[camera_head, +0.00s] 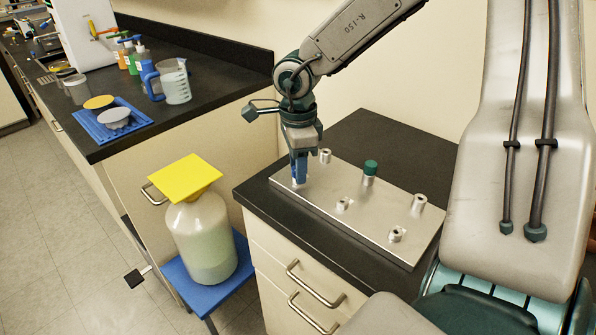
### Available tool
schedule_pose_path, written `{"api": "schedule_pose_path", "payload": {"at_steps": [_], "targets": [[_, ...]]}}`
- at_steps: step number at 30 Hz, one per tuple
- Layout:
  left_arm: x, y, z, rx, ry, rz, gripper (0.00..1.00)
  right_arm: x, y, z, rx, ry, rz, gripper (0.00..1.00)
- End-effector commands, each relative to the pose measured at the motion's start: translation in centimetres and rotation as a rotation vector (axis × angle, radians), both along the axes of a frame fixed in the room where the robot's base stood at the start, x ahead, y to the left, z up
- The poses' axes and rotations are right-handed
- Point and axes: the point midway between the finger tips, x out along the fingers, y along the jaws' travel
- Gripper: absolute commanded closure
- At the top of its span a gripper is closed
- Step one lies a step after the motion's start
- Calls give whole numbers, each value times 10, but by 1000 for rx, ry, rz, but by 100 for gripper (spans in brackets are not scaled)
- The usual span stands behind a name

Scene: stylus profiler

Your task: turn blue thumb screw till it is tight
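A silver metal plate (335,205) lies on the dark top of the small cabinet. My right gripper (299,172) points straight down over the plate's far left corner. Blue shows at its fingers, just above a silver base on the plate. I cannot tell how much of this blue is fingertip and how much is the blue thumb screw, and no other blue screw shows on the plate. Whether the fingers are open or shut cannot be made out. My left gripper is not in view.
A bottle with a yellow square on top (203,245) stands on a blue stool (205,297) at left. A counter holds a blue tray (90,127) and jug (175,82).

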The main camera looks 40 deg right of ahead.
Motion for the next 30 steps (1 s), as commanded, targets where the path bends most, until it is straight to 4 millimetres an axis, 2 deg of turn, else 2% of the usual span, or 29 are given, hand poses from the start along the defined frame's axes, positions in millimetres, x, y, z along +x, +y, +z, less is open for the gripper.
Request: {"api": "schedule_pose_path", "payload": {"at_steps": [22,25,30], "targets": [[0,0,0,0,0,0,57,0,0,0,0,0,1045,64],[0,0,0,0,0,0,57,0,0,0,0,0,1122,64],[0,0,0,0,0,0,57,0,0,0,0,0,1122,64]]}}
